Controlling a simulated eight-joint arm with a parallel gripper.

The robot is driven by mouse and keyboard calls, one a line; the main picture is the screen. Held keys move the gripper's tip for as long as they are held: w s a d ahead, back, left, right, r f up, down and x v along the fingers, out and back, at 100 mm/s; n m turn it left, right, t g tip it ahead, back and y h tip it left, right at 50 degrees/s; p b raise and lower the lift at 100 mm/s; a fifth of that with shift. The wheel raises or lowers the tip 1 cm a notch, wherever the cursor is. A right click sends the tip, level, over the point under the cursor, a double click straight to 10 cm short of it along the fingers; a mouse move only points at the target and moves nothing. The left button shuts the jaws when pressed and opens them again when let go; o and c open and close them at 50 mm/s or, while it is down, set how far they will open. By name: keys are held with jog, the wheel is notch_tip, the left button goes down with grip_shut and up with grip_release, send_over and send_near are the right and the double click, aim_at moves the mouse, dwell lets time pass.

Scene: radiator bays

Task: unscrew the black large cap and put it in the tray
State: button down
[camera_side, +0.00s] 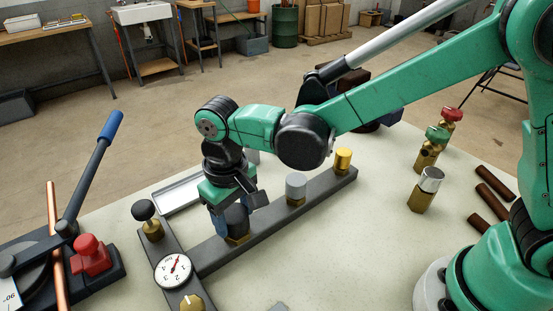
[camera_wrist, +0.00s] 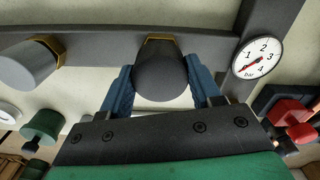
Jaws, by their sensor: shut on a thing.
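The black large cap (camera_side: 237,219) sits on a brass hex fitting on the grey rail (camera_side: 270,213). In the wrist view the cap (camera_wrist: 162,75) is upright between two blue fingers, with the brass hex at its far edge. My gripper (camera_side: 232,212) points down over the cap and is shut on it; the wrist view also shows the gripper (camera_wrist: 161,84). I cannot tell whether the cap has turned or lifted. The shallow pale tray (camera_side: 177,193) lies behind the rail, partly hidden by my arm.
A grey cap (camera_side: 296,187) and a yellow cap (camera_side: 343,159) stand farther along the rail. A gauge (camera_side: 173,270) and a small black knob (camera_side: 144,210) are on the crossing bar. A bender with a blue handle (camera_side: 92,165) stands left. Valves (camera_side: 427,188) stand right.

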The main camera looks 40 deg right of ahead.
jog(key=n, duration=0.5)
jog(key=shift+n, duration=0.4)
jog(key=shift+c, duration=1.7)
grip_release()
jog(key=shift+m, duration=0.3)
